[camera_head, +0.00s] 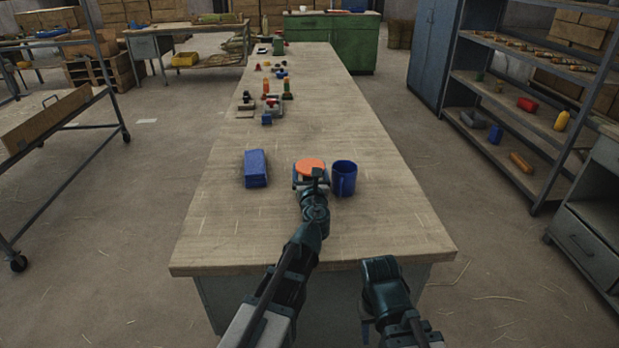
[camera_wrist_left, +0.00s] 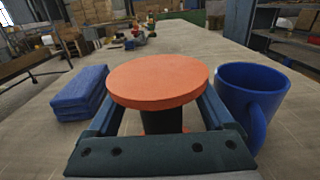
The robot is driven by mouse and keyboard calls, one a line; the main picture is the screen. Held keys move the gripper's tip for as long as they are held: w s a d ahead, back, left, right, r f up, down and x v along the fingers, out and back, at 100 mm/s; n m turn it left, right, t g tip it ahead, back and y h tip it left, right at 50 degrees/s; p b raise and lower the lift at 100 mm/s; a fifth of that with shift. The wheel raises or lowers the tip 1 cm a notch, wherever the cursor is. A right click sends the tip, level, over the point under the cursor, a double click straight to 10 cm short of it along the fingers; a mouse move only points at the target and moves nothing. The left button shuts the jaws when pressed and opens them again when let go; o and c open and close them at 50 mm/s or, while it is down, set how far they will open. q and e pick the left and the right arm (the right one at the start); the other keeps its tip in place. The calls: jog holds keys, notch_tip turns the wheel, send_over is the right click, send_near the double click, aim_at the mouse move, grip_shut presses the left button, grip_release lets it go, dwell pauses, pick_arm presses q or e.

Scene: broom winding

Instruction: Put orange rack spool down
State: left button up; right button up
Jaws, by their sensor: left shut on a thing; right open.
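The orange spool (camera_head: 310,165) is at the near part of the long table, between a blue block and a blue mug. In the left wrist view the orange spool (camera_wrist_left: 158,82) shows a round orange top and a dark core below it. My left gripper (camera_head: 311,180) is shut on the spool, with a finger on each side in the left wrist view (camera_wrist_left: 160,118). The spool looks upright; whether its base touches the table is hidden. My right gripper (camera_head: 368,325) hangs at the table's near edge, in front of it, open and mostly hidden by its own arm.
A blue mug (camera_head: 344,178) stands close on the spool's right, its handle towards me in the wrist view. A stack of blue cloth-like slabs (camera_head: 256,168) lies on the left. Small parts (camera_head: 268,105) sit farther up the table (camera_head: 240,222).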

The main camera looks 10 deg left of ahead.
pick_arm(q)
jog(key=shift+f, duration=0.15)
jog(key=o, duration=1.1)
